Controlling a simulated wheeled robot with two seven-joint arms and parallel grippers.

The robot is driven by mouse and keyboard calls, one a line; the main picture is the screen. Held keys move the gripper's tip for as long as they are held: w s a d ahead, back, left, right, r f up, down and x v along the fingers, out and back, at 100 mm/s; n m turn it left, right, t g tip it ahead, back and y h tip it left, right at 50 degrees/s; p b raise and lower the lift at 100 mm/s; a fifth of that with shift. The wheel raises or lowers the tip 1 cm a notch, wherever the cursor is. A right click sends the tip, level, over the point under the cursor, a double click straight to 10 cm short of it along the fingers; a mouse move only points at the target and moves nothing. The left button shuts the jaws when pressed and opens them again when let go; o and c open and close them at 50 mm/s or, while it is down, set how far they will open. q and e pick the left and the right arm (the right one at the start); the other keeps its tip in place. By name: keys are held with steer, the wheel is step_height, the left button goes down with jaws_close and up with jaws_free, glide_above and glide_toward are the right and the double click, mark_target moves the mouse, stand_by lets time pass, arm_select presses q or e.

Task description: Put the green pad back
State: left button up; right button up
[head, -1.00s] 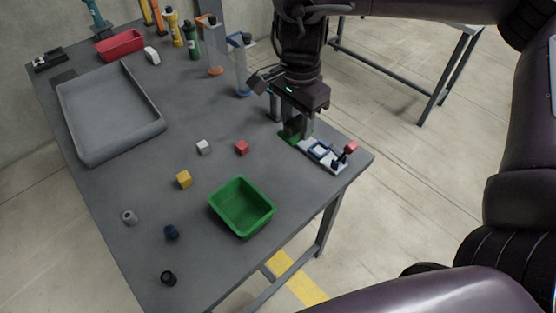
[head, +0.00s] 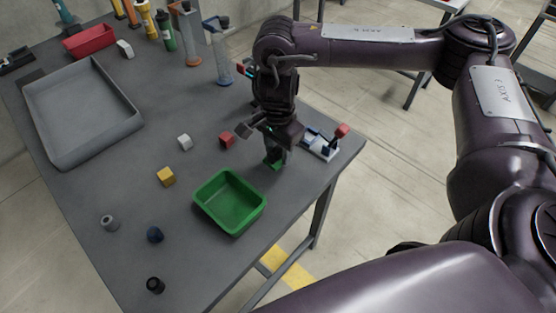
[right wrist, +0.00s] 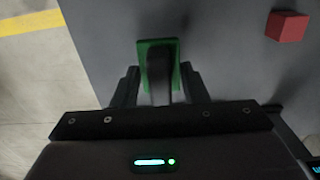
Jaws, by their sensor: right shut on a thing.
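The green pad (head: 276,166) is in my right gripper (head: 275,155), low over the table between the green bin and the white fixture. In the right wrist view the green pad (right wrist: 147,50) stands out between the two fingers of my right gripper (right wrist: 160,85), which are shut on a dark upright part on the pad. I cannot tell whether the pad touches the table. My left gripper is not in view.
The green bin (head: 229,203) is close in front. A red cube (head: 227,140), white cube (head: 185,142) and yellow cube (head: 166,176) lie left. A grey tray (head: 88,145) is farther left.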

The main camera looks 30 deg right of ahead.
mark_target(278, 159)
step_height(278, 159, down, 4)
steer(key=shift+r+b, duration=0.2)
steer(key=shift+b, duration=0.3)
steer(key=shift+f, duration=0.25)
steer(key=o, duration=1)
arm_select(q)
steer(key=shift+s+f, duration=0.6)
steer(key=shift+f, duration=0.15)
arm_select(e)
steer(key=shift+o, duration=0.2)
steer(key=shift+r, duration=0.1)
steer(key=shift+r, duration=0.5)
step_height(278, 159, up, 11)
steer(key=p, duration=0.3)
steer(key=shift+r, duration=0.15)
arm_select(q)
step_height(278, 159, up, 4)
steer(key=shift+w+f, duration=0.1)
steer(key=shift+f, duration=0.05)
